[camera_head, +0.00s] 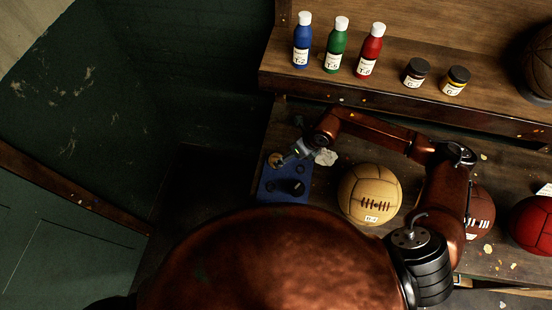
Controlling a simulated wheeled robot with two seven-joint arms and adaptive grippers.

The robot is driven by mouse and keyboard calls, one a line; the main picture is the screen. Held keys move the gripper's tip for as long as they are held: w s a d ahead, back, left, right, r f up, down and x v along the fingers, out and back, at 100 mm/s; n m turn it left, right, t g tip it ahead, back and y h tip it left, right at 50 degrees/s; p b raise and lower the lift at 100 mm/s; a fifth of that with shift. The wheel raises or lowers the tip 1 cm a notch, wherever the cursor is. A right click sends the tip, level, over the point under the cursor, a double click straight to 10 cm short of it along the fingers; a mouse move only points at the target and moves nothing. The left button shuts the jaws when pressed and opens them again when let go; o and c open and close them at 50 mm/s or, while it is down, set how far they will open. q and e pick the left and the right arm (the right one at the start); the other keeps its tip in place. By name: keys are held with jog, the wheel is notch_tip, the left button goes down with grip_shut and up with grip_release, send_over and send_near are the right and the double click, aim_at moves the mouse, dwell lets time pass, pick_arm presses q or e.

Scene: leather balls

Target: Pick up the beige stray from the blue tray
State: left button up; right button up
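The blue tray (268,190) lies at the left end of the lower bench. A small beige round piece (275,160), likely the beige stray, shows at its far left corner. Darker round items (294,187) are also in the tray. My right gripper (287,159) reaches in from the right over the tray's far edge, its tips close beside the beige piece. Whether it touches the piece, or is open or shut, is too small to tell. My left gripper is not in view.
A tan ball (368,194) stands right of the tray, with a brown ball (479,211) and a red ball (533,224) further right. A pale scrap (326,157) lies near my wrist. Blue (302,42), green (337,46) and red (370,51) bottles and two jars stand on the shelf.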

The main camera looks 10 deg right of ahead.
jog(key=a+f, duration=0.1)
jog(key=w+a+f+p, duration=0.1)
jog(key=f, duration=0.1)
jog(key=a+f, duration=0.1)
jog(key=f, duration=0.1)
jog(key=shift+w+a+p, duration=0.25)
jog(key=shift+w+p, duration=0.1)
jog(key=shift+w, duration=0.05)
jog(key=shift+a+f, duration=0.15)
jog(key=shift+f, duration=0.35)
jog(key=shift+c, duration=0.5)
jog(key=c, duration=1.2)
jog(key=shift+r, duration=0.1)
